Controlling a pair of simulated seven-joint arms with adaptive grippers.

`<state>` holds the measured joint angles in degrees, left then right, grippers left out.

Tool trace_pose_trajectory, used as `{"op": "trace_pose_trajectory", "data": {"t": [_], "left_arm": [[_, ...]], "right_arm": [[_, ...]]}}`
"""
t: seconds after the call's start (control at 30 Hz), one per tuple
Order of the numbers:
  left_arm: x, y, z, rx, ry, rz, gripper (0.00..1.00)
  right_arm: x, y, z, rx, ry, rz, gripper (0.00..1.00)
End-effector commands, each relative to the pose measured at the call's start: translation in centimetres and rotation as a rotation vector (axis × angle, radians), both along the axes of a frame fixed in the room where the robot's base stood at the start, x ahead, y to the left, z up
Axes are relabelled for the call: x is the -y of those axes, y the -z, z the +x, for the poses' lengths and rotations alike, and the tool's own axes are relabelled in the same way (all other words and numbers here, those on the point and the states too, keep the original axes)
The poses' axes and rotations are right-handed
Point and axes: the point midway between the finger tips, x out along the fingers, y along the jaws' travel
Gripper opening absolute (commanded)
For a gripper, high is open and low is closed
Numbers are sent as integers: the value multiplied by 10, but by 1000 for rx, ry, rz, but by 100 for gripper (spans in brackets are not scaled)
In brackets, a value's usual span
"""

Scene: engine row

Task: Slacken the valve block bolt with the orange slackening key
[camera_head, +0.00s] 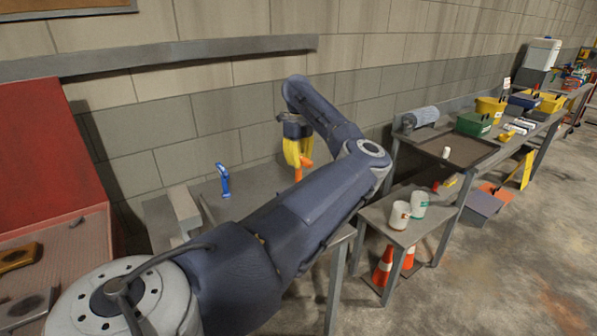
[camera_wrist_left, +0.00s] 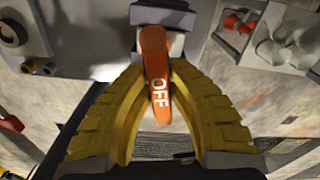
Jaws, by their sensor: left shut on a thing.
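My left gripper (camera_head: 297,158) is above the grey bench, its yellow fingers shut on the orange slackening key (camera_head: 305,162). In the left wrist view the orange key (camera_wrist_left: 155,65), marked "OFF", lies between the two yellow fingers (camera_wrist_left: 156,88). Its far end overlaps a small grey metal piece (camera_wrist_left: 174,45) by a dark block (camera_wrist_left: 165,14); I cannot tell whether they touch or whether this is the valve block. The bolt cannot be made out. My left arm hides part of the bench in the head view. My right gripper is not in view.
A blue upright tool (camera_head: 223,181) stands on the bench left of the gripper. A pale block (camera_head: 184,206) lies further left, near a red panel (camera_head: 45,150). White cups (camera_head: 399,214) stand on a lower table at right. A wall stands close behind the gripper.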

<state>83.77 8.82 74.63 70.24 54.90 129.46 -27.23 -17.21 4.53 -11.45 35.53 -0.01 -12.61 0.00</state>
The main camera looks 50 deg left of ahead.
Motion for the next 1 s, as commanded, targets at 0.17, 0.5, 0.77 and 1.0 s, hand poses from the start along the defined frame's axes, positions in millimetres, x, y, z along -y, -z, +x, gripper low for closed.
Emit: {"op": "trace_pose_trajectory", "data": {"t": [0.17,0.5,0.77,1.0], "left_arm": [[-1,0,-1,-2,-208,2,0],[-1,-1,0,-2,-608,3,0],[-1,-1,0,-2,-919,2,0],[-1,-3,0,-1,-1178,3,0]], "right_arm": [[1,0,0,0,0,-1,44],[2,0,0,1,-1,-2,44],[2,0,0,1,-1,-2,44],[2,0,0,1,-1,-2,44]]}}
